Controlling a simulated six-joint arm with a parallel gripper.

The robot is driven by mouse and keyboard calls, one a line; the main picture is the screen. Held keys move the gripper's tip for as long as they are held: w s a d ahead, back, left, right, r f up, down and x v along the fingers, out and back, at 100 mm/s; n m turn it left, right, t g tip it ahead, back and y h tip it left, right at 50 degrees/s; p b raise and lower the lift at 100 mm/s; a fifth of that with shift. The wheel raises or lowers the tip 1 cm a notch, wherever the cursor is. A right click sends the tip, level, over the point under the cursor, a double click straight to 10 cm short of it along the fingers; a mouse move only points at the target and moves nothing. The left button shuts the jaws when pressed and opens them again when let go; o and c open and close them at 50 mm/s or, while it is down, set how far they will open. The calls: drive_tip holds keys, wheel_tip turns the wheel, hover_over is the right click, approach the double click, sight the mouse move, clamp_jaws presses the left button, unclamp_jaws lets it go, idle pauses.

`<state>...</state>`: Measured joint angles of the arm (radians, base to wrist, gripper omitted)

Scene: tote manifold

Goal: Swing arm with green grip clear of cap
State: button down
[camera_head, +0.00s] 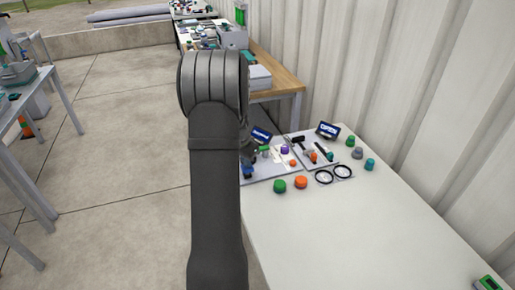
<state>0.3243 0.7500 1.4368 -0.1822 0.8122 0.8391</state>
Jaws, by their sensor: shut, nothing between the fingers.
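Two light panels with small fittings lie on the white table, partly behind my arm. On the left panel (275,173), a small green piece (265,149) shows near a pale part; it may be the green grip, but it is too small to be sure. A purple cap (285,150) and a small orange cap (293,163) are on the same panel. The right panel bears black levers (298,140), an orange piece (314,157) and a teal piece (330,156). Which cap lies under which lever cannot be told.
Loose green (280,186) and orange (301,182) caps stand on the white table (350,230). A corrugated wall (430,110) bounds the right. The table's front is mostly clear.

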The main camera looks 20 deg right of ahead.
idle(0.3)
drive_tip(key=c, duration=1.9)
unclamp_jaws()
drive_tip(key=o, duration=0.6)
drive_tip(key=shift+m+h, duration=0.3)
drive_tip(key=shift+m, duration=0.5)
drive_tip(key=w+r, duration=0.2)
drive_tip(key=w+a+r, duration=0.1)
drive_tip(key=w+r, duration=0.1)
drive_tip(key=r, duration=0.1)
drive_tip(key=w+a+r+m+g+h, duration=0.1)
drive_tip(key=w+r+m, duration=0.1)
drive_tip(key=r, duration=0.4)
drive_tip(key=w+a+r+m+h, duration=0.1)
drive_tip(key=w+a+r+m, duration=0.15)
drive_tip(key=r, duration=0.35)
drive_tip(key=x, duration=1.7)
drive_tip(key=shift+s+d, duration=0.1)
drive_tip(key=shift+d, duration=0.2)
clamp_jaws()
